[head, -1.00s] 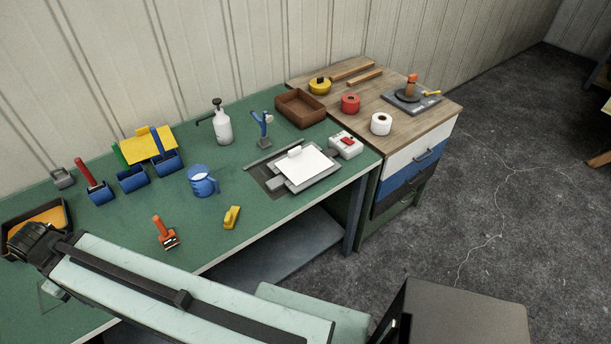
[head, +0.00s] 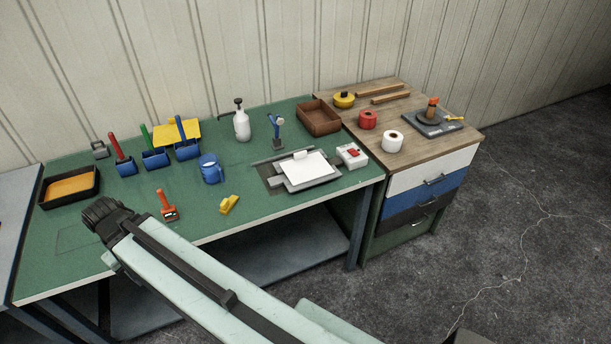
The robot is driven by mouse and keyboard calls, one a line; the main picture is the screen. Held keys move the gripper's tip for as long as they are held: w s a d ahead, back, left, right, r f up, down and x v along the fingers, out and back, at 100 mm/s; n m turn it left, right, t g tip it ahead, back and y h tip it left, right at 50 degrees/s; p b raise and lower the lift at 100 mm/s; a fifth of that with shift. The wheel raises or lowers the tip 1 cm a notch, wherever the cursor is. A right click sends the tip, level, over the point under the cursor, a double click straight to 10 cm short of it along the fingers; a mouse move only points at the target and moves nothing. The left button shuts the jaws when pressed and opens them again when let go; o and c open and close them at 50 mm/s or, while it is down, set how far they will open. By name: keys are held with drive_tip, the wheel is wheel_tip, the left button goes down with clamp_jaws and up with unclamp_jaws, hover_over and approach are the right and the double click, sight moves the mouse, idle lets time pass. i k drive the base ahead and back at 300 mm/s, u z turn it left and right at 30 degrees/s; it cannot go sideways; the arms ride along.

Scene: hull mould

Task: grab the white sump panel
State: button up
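A flat white panel (head: 306,166), which fits the white sump panel, lies on a grey frame (head: 325,180) at the right part of the green bench. A small white tab stands up at its back edge. My gripper (head: 98,213), at the dark far end of my pale green arm, is over the left front part of the bench, well to the left of the panel and apart from it. Its fingers are too small and dark to tell whether they are open or shut.
Between my gripper and the panel stand an orange-handled tool (head: 167,206), a yellow piece (head: 229,204) and a blue jug (head: 211,169). A white box with a red switch (head: 352,155) sits right of the panel. A wooden-topped drawer cabinet (head: 440,151) adjoins the bench.

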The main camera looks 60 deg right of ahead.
sight(304, 167)
drive_tip(key=z, duration=0.1)
drive_tip(key=i, duration=0.9)
drive_tip(key=u, duration=0.1)
